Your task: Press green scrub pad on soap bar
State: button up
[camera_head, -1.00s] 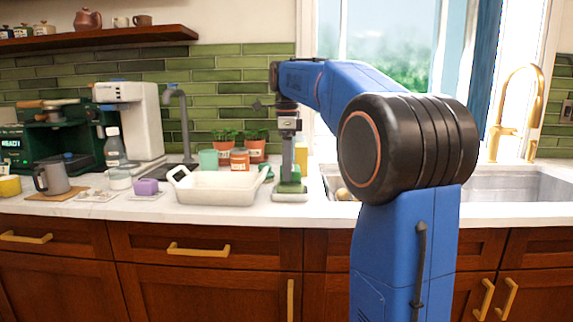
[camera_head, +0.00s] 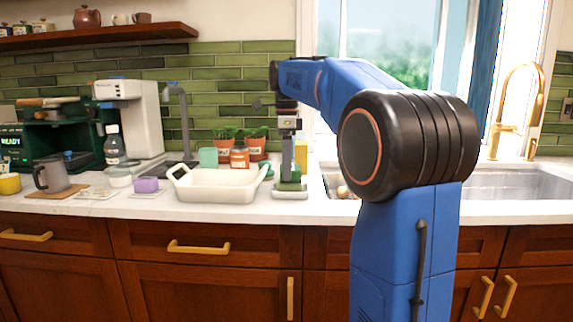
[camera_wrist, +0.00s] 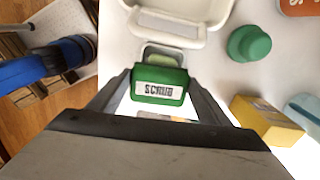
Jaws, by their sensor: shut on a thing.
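The green scrub pad (camera_wrist: 158,96), labelled SCRUB, is between my gripper's (camera_wrist: 158,84) two fingers in the wrist view. My gripper is shut on it. In the head view my gripper (camera_head: 289,176) points down, with the green pad (camera_head: 290,186) at its tip, low over a pale shallow dish (camera_head: 290,195). Part of the dish (camera_wrist: 165,49) shows beyond the pad in the wrist view. I cannot make out the soap bar for sure; the pad and fingers cover most of the dish. I cannot tell whether the pad touches anything beneath it.
A white basin (camera_head: 216,187) stands just left of the dish. A yellow box (camera_wrist: 265,120) and a round green object (camera_wrist: 249,43) are to the right in the wrist view. The sink (camera_head: 515,182) lies to the right. A purple block (camera_head: 146,185) sits farther left.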

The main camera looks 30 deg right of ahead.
jog(key=shift+f, duration=0.35)
dwell(1.2)
jog(key=shift+r, duration=3.55)
jog(key=shift+s, duration=0.1)
